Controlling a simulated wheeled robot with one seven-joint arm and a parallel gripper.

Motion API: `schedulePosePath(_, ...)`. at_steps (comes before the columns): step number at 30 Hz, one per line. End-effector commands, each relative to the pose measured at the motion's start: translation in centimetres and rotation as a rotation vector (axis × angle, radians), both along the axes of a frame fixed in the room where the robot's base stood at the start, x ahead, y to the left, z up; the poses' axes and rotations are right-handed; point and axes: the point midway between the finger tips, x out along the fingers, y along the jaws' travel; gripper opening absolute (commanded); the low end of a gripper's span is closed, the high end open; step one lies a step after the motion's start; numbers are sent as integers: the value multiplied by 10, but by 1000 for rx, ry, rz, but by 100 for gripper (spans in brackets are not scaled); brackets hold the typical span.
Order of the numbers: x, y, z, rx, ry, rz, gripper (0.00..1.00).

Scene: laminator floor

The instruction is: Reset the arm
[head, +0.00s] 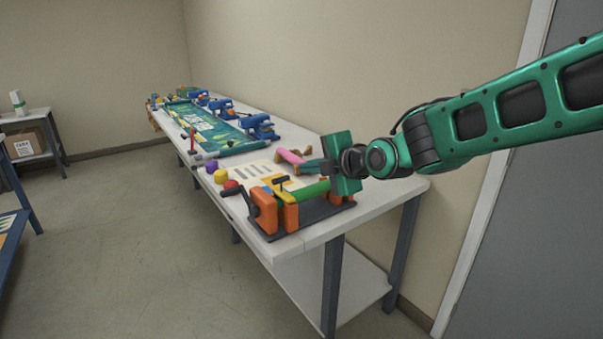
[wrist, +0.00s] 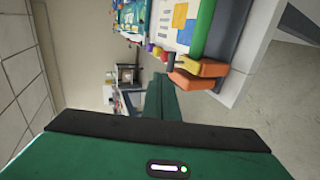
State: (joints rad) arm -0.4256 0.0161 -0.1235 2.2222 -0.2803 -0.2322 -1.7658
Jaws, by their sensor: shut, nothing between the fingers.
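My green arm reaches in from the right in the head view. My gripper (head: 306,166) is above the near end of the long white table, behind the orange laminator device. Its fingers point left along the table and are shut with nothing between them. In the wrist view the gripper (wrist: 160,84) shows as green fingers pressed together, with the table and device to the upper right. The laminator (head: 291,212) has orange end blocks, a green roller and a dark crank handle. It stands on a dark base at the table's near corner.
The white table (head: 270,240) bears a printed sheet (head: 257,172), several coloured knobs, blue clamps (head: 261,127) and a green banner (head: 205,127). A pink roller (head: 290,156) lies near my gripper. A side table with a cardboard box (head: 24,142) stands far left. The grey floor (head: 130,240) is open.

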Motion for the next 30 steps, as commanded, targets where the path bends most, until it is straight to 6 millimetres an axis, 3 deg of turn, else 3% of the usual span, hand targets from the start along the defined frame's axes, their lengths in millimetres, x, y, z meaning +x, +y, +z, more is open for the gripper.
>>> schedulePosePath(8,-11,-20,5,9,31,-32,0)
schedulePosePath(11,-15,-53,-5,40,122,-123,0)
schedulePosePath(17,-52,-166,-40,182,429,-485,0)
schedulePosePath(23,-123,-270,-74,383,712,-941,0)
schedulePosePath(27,-192,-327,-94,557,879,-1303,0)
schedulePosePath(30,-248,-357,-106,695,976,-1580,0)
